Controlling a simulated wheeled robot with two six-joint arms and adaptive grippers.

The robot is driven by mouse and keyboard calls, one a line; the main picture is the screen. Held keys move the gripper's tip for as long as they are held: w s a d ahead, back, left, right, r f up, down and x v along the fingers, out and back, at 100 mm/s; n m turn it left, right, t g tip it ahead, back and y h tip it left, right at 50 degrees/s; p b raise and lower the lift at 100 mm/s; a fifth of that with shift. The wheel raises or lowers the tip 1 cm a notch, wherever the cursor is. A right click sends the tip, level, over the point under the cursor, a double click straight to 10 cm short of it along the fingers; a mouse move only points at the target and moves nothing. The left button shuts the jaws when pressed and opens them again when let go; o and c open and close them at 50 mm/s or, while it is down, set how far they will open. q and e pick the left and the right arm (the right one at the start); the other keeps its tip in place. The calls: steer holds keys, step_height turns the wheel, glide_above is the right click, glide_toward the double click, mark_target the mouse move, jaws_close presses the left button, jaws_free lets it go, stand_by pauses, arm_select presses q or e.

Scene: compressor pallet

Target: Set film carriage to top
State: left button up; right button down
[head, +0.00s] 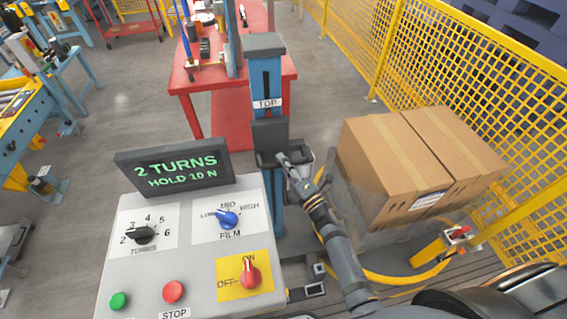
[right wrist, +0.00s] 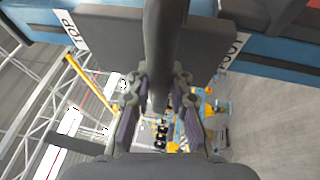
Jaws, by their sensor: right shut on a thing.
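The film carriage (head: 270,134) is a dark grey block on the blue mast (head: 266,75), just below the TOP label (head: 267,103). My right gripper (head: 284,160) is at the carriage's lower front and shut on its dark handle. In the right wrist view the handle (right wrist: 172,45) runs down between the two fingers of the gripper (right wrist: 162,108), with the carriage block (right wrist: 112,25) behind it. The fingers hide part of the handle. My left gripper is not in view.
The control panel (head: 145,285) with knobs, buttons and a screen (head: 175,165) reading "2 TURNS HOLD 10 N" stands left of the mast. Wrapped cardboard boxes (head: 395,150) stand close on the right. A yellow mesh fence (head: 480,90) and a red table (head: 190,78) stand behind.

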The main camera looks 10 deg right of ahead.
steer(key=c, duration=1.2)
jaws_free()
steer(key=v, duration=1.2)
